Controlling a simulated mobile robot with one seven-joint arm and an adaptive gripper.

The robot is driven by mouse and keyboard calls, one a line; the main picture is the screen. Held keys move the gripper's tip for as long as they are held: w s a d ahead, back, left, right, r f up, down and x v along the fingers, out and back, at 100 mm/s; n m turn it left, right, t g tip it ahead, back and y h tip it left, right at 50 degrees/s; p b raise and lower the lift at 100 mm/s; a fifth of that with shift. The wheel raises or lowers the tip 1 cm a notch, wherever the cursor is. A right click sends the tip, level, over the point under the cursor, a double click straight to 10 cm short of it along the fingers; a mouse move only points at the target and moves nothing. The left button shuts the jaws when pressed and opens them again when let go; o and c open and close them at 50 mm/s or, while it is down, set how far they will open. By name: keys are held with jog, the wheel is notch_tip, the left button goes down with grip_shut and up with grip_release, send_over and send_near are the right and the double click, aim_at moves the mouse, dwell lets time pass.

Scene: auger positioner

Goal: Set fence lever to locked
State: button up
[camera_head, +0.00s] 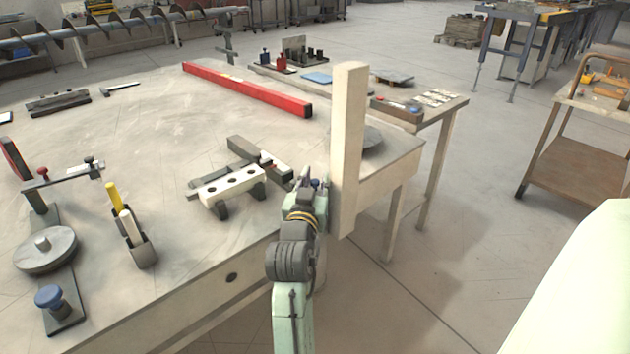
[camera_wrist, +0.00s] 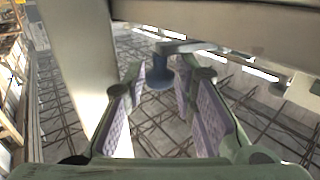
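A grey lever bar (camera_wrist: 190,46) with a blue knob (camera_wrist: 160,76) shows ahead of my gripper in the wrist view; I take it to be the fence lever. The knob lies between my two fingertips or just beyond them. My gripper (camera_wrist: 168,84) is open, with purple pads apart and nothing clasped. In the head view, my gripper (camera_head: 309,182) is at the table's right edge, close to the tall pale post (camera_head: 347,140), with a small blue knob (camera_head: 316,184) at its tips. The lever bar is mostly hidden there, and I cannot tell its setting.
The post stands just right of my gripper. A pale block with holes (camera_head: 232,185) lies to its left on the table (camera_head: 150,120). A red beam (camera_head: 245,88) lies farther back. A fixture with a round disc (camera_head: 45,248) stands at left.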

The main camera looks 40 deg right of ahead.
jog(key=v, duration=0.7)
jog(key=shift+s+a, duration=0.2)
jog(key=shift+c, duration=0.5)
